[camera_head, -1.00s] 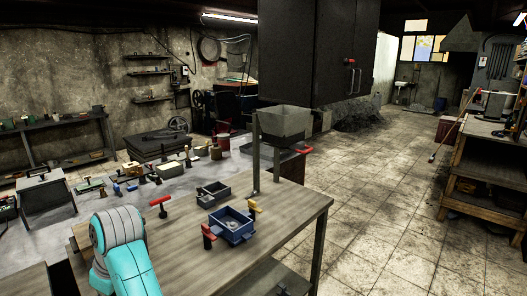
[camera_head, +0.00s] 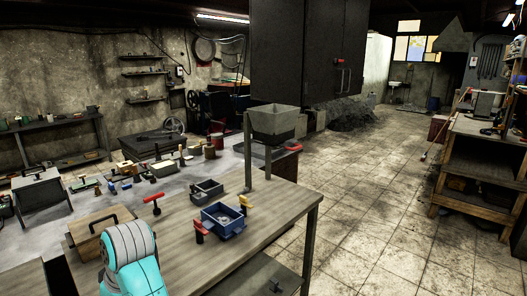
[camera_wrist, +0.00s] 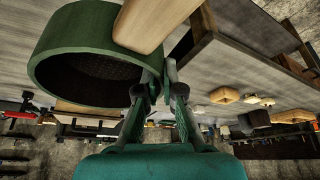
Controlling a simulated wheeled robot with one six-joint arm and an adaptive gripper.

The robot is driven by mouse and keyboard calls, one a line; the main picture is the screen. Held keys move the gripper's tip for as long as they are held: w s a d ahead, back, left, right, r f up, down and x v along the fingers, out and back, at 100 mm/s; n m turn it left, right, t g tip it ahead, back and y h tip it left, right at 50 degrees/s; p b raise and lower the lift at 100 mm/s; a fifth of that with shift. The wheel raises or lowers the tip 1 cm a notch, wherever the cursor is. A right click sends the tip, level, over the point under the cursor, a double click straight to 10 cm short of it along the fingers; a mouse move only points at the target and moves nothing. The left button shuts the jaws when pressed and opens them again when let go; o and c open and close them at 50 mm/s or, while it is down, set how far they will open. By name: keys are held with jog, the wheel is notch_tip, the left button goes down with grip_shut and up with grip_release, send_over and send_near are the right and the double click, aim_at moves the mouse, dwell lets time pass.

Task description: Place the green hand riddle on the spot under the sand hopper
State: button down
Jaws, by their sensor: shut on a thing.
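The green hand riddle (camera_wrist: 70,62), a round green hoop with a dark mesh inside, fills the upper left of the wrist view. My gripper (camera_wrist: 158,82) is shut on its rim. The riddle and the gripper do not show in the head view, where only my teal arm is seen at the bottom. The grey sand hopper (camera_head: 276,122) stands on upright posts at the far end of the workbench (camera_head: 180,245). I cannot make out a marked spot under it.
A blue moulding box (camera_head: 222,219) with red and yellow handled tools beside it lies on the bench near the hopper. A dark grey box (camera_head: 207,191), a red-handled tool (camera_head: 152,205) and a wooden box (camera_head: 95,235) are also there. Floor right of the bench is clear.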

jog(key=d+f+m+t+h, duration=0.1)
jog(key=d+f+m, duration=0.4)
jog(key=d+f, duration=0.7)
jog(key=d+f+m+t+h, duration=0.1)
jog(key=d+f+m, duration=0.4)
jog(key=d+f, duration=0.7)
jog(key=s+d+f+m+t+h, duration=0.1)
jog(key=d+f+m, duration=0.4)
jog(key=d+f, duration=0.7)
jog(key=d+h, duration=0.1)
jog(key=d, duration=1.4)
jog(key=shift+d+t, duration=0.3)
jog(key=shift+d, duration=0.05)
